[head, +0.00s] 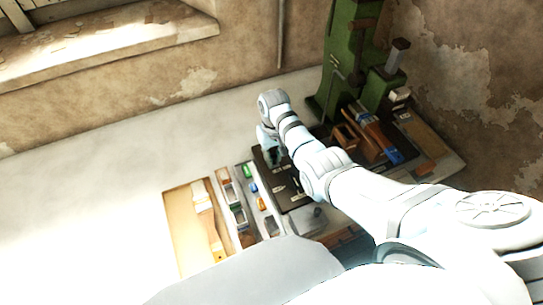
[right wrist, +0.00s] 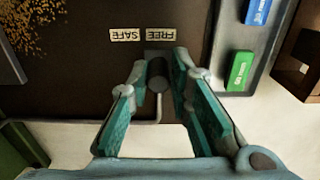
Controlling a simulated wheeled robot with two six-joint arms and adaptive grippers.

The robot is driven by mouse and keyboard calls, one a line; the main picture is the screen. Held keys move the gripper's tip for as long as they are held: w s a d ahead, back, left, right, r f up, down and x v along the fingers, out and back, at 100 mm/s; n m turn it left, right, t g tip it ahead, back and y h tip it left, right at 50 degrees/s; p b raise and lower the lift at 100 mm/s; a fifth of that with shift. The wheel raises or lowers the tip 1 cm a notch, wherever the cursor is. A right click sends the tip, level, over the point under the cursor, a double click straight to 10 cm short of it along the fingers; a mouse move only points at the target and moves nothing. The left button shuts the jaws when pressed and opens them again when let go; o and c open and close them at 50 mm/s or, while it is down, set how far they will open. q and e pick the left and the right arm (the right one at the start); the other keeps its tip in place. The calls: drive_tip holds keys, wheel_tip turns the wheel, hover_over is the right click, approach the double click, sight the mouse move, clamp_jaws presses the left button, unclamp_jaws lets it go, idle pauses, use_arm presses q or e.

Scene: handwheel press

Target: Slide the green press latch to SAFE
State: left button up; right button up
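In the right wrist view a dark grey latch knob (right wrist: 157,76) stands at a slot in a dark plate (right wrist: 200,20). It lies by the upside-down FREE label (right wrist: 161,33); the upside-down SAFE label (right wrist: 126,35) is to its left. My right gripper (right wrist: 160,72) has its teal fingers on both sides of the knob, with small gaps showing, so it looks open. In the head view my right gripper (head: 266,138) is over the dark plate, and my arm hides the knob. The green press (head: 347,55) stands at the back right. My left gripper is not in view.
A tray with coloured blocks (head: 231,187) lies left of the dark plate, and a green block (right wrist: 240,70) shows in the right wrist view. A wooden board (head: 182,224) is further left. The pale surface (head: 90,190) at the left is clear.

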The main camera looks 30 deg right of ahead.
sight(283, 161)
drive_tip(key=shift+s+d, duration=0.1)
clamp_jaws()
drive_tip(key=shift+d, duration=0.25)
drive_tip(key=shift+s+d, duration=0.1)
drive_tip(key=shift+d, duration=1.1)
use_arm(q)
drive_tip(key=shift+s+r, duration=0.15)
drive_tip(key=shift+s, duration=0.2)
use_arm(e)
drive_tip(key=o, duration=1.3)
unclamp_jaws()
